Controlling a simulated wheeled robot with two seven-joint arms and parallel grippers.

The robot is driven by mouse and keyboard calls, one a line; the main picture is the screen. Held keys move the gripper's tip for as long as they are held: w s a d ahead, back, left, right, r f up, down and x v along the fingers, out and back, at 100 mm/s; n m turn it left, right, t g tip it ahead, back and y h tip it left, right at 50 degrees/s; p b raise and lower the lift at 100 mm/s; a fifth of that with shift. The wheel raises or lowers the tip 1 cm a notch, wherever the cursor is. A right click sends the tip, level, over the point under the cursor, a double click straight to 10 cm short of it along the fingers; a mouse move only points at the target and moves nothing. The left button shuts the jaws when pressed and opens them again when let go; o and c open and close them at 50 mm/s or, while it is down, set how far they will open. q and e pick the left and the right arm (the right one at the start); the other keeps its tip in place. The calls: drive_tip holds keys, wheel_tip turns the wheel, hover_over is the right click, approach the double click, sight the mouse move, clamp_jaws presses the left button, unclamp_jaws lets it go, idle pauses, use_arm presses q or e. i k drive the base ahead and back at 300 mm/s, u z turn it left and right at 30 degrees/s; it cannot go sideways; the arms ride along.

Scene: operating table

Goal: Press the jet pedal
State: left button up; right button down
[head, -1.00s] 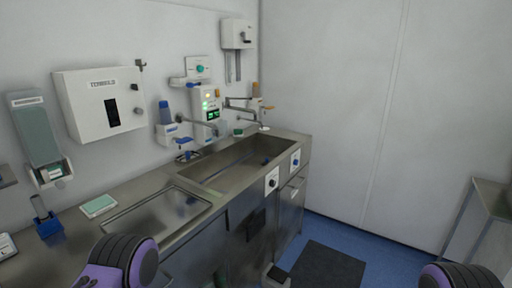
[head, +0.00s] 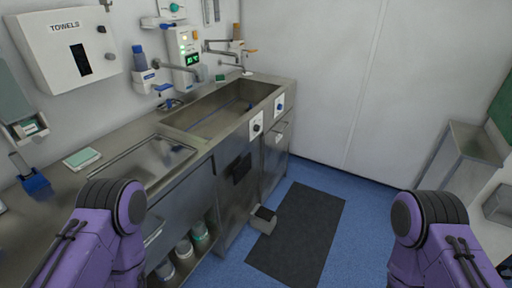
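A small box-like pedal with a dark top (head: 263,216) stands on the blue floor at the foot of the steel sink unit, by the left edge of a dark mat. I take it to be the jet pedal; no label on it can be read. My two purple arms show at the lower left and lower right, both apart from the pedal. Neither gripper shows in the head view.
The steel sink unit (head: 217,167) runs along the left wall, with an open lower shelf holding several containers (head: 183,250). The dark mat (head: 298,232) lies flat on the floor. A steel table (head: 462,150) stands at the right. Blue floor is clear around the mat.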

sight(265, 213)
drive_tip(key=z, duration=0.85)
drive_tip(key=i, duration=2.85)
drive_tip(key=u, duration=3.4)
